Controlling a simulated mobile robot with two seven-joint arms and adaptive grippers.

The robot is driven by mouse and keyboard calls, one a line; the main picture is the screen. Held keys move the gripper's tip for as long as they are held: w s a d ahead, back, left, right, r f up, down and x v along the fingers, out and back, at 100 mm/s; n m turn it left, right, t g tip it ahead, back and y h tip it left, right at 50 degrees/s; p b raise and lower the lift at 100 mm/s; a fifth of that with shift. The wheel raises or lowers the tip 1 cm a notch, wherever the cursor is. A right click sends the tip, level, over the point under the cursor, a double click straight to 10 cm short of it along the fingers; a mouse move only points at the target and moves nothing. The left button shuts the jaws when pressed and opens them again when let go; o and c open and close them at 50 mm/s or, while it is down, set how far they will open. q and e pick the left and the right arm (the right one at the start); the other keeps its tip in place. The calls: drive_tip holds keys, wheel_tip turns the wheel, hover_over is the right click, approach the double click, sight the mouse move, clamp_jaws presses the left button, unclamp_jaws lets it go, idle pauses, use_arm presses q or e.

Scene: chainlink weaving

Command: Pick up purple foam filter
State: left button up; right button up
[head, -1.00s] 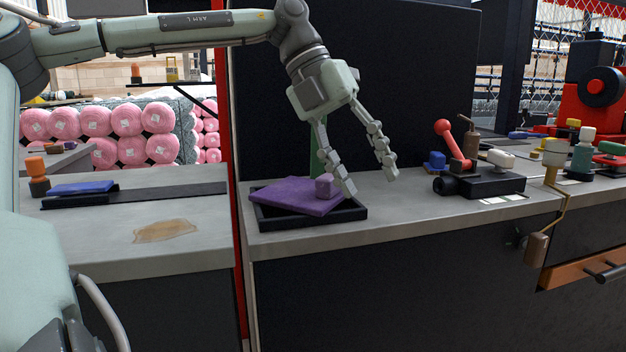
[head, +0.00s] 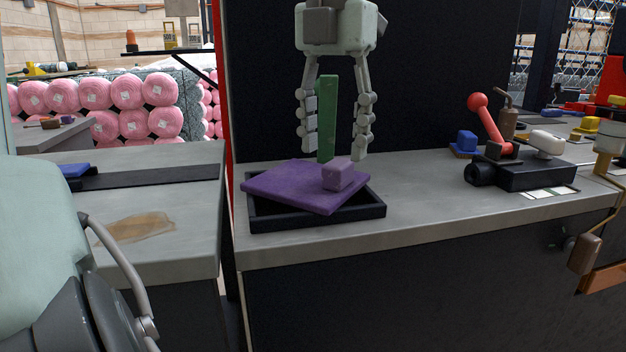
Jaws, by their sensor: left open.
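The purple foam filter (head: 290,187) is a flat slab with a small raised purple block (head: 338,174) on its right part. It lies tilted and askew in a black tray (head: 318,221) on the grey counter, with some edges over the rim. My left gripper (head: 334,155) is open and empty, pointing down above and slightly behind the filter, apart from it. A green upright piece (head: 327,118) shows between its fingers, behind the filter. My right gripper is not in view.
A black device with a red-knobbed lever (head: 490,125) and a blue block (head: 466,143) stand to the right on the counter (head: 420,205). A dark panel (head: 420,70) rises behind. A red post (head: 219,75) is at the left. The counter between tray and device is clear.

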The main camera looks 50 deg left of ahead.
sight(334, 164)
use_arm(q)
drive_tip(key=f, duration=0.4)
drive_tip(key=shift+w+a+f, duration=0.1)
drive_tip(key=shift+w+f, duration=0.1)
drive_tip(key=shift+f, duration=0.05)
drive_tip(key=shift+c, duration=0.2)
clamp_jaws()
